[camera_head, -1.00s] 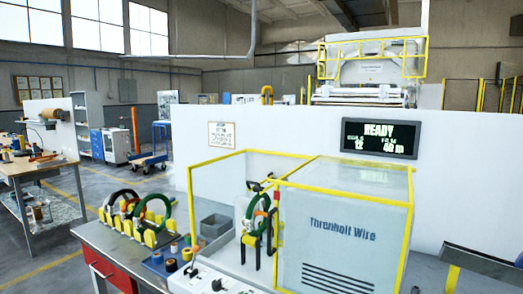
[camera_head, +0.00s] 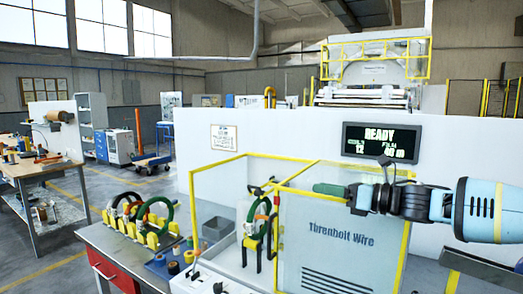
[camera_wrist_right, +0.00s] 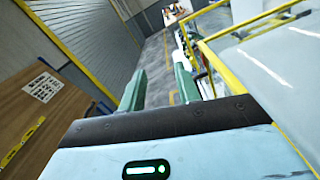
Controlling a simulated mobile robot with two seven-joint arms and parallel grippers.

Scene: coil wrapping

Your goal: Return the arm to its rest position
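My right arm reaches in from the right in the head view, in front of the wire machine's clear enclosure (camera_head: 345,240). Its gripper (camera_head: 322,188) points left, with green fingers seen side-on near the top of the enclosure. In the right wrist view the two green fingers of this gripper (camera_wrist_right: 158,66) stand apart with nothing between them. My left gripper is not in view.
The yellow-framed enclosure stands close to the right arm. A ready display (camera_head: 380,143) hangs on the white wall behind it. Coils stand in a yellow rack (camera_head: 150,238) on the left bench. A coil (camera_head: 255,222) sits inside the machine.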

